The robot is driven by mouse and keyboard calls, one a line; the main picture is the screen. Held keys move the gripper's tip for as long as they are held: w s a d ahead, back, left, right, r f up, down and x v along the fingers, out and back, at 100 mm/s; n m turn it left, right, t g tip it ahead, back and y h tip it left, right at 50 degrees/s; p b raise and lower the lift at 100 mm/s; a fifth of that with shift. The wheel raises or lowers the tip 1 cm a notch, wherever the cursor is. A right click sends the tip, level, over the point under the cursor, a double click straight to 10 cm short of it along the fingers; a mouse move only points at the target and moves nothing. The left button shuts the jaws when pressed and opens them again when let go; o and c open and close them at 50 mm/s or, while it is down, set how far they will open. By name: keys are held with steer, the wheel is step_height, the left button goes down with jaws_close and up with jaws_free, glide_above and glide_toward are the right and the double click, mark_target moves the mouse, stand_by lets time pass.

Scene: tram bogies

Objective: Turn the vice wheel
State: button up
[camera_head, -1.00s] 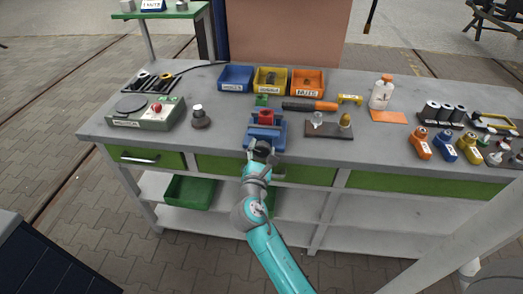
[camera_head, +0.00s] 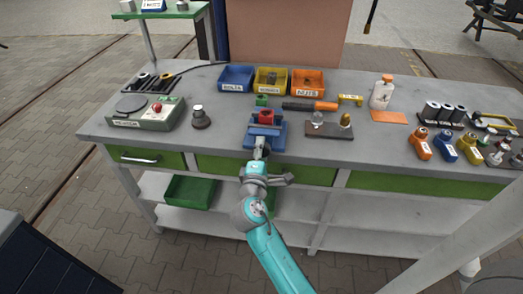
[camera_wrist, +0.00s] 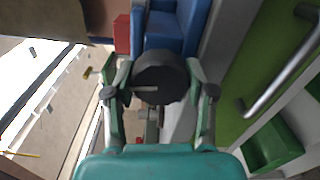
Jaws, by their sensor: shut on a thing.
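The blue vice (camera_head: 266,132) stands at the front edge of the bench, with a red piece (camera_head: 266,117) on its top. In the wrist view the vice body (camera_wrist: 170,28) is at the top, with the red piece (camera_wrist: 122,35) to its left. The dark round vice wheel (camera_wrist: 160,78) is between the fingers of my gripper (camera_wrist: 157,90), which is shut on it. In the head view my gripper (camera_head: 260,150) is at the front of the vice and mostly hides the wheel.
Blue, yellow and orange bins (camera_head: 272,79) stand at the back of the bench. A grey-green device (camera_head: 146,113) is to the left, a dark board (camera_head: 328,130) close to the right. A drawer handle (camera_wrist: 285,82) sticks out below the bench top.

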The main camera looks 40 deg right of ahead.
steer(key=m, duration=0.4)
steer(key=shift+m, duration=0.3)
steer(key=m, duration=0.3)
steer(key=shift+m, duration=0.3)
steer(key=m, duration=0.4)
steer(key=shift+m, duration=0.3)
steer(key=m, duration=0.3)
steer(key=shift+f+m, duration=0.1)
steer(key=shift+m, duration=0.2)
steer(key=m, duration=1.1)
steer(key=shift+m, duration=2.2)
